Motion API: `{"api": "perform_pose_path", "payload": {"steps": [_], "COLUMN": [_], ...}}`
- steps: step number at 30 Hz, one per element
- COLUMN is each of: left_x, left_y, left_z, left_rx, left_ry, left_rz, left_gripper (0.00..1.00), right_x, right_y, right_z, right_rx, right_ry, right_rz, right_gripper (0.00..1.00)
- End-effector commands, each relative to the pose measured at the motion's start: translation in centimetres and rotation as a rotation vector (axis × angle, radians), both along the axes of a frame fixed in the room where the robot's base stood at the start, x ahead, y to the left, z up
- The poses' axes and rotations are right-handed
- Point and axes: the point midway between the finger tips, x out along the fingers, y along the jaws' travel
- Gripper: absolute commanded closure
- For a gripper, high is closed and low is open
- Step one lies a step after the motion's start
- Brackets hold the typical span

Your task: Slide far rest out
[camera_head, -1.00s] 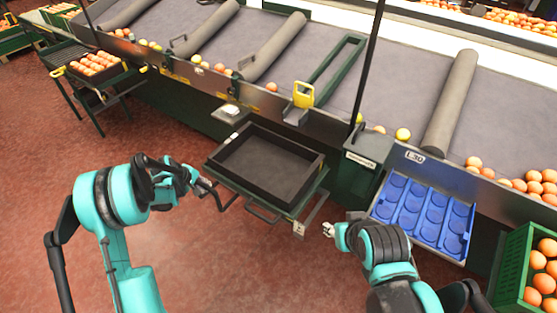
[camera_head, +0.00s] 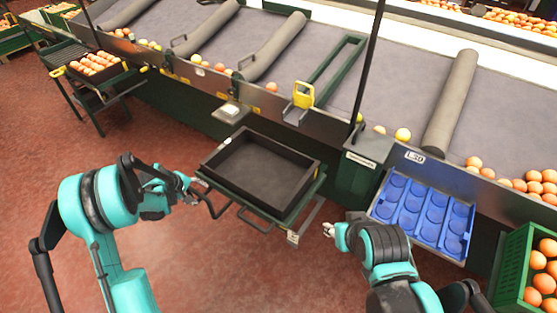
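The rest is a dark green pull-out frame (camera_head: 308,200) below the conveyor's front edge. It carries an empty black tray (camera_head: 262,207). Dark loop handles (camera_head: 255,220) show along its front side. My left gripper (camera_head: 197,188) is at the left front handle (camera_head: 213,207) and appears shut on it; the fingertips are small and partly hidden. My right gripper (camera_head: 329,230) is to the right of the rest, apart from it, above the floor; its fingers are too small to tell open from shut.
A blue tray (camera_head: 465,249) with round cups lies at the right, and a green crate of oranges (camera_head: 505,270) stands beyond it. A thin dark post (camera_head: 371,70) rises beside the rest. The red floor (camera_head: 240,270) in front is clear.

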Motion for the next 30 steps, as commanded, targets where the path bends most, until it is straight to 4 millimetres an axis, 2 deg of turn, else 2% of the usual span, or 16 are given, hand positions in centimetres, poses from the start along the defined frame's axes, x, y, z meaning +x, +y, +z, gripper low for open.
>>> {"api": "perform_pose_path", "payload": {"steps": [11,30], "left_x": [0.0,0.0], "left_y": [-0.1,-0.1], "left_z": [0.4,5.8], "left_rx": [-0.001,-0.001], "left_ry": [-0.001,-0.001], "left_rz": [0.0,0.0], "left_gripper": [0.48,0.48], "right_x": [0.0,0.0], "right_y": [0.0,0.0], "right_z": [0.3,3.4], "right_rx": [0.0,0.0], "right_ry": [0.0,0.0], "right_rz": [0.0,0.0], "right_gripper": [0.6,0.6]}}
